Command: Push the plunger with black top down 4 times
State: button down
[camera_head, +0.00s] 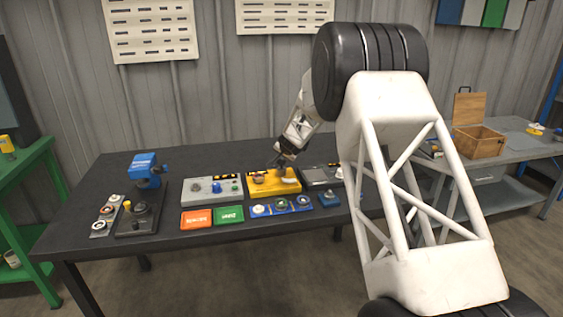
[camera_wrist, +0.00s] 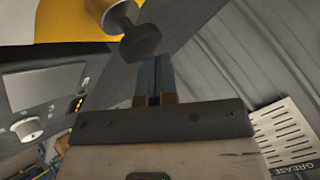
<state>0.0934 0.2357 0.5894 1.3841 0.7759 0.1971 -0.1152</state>
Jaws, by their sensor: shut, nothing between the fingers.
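The yellow box (camera_head: 273,188) stands on the dark table, with small fittings on its top. In the wrist view the yellow box (camera_wrist: 70,22) is at the upper left. A plunger with a silver shaft and a dark round top (camera_wrist: 141,42) stands out from it. My gripper (camera_wrist: 155,58) is shut and empty, its fingertips right beside the dark top. I cannot tell whether they touch it. In the head view my gripper (camera_head: 279,163) is just above the back of the yellow box, and the plunger is too small there to make out clearly.
A grey control box (camera_head: 211,197) stands left of the yellow box, and a dark grey unit (camera_head: 318,182) right of it. In front lie an orange plate (camera_head: 196,221), a green plate (camera_head: 229,215) and a blue strip (camera_head: 281,211). A blue-topped device (camera_head: 146,168) stands further left.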

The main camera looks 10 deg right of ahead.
aim_at(283, 161)
jog(key=shift+f, duration=0.9)
dwell(1.2)
jog(key=shift+r, duration=1.55)
jog(key=shift+r, duration=0.15)
jog(key=shift+r, duration=2.35)
jog(key=shift+r, duration=0.1)
dwell(0.9)
jog(key=shift+r, duration=1.8)
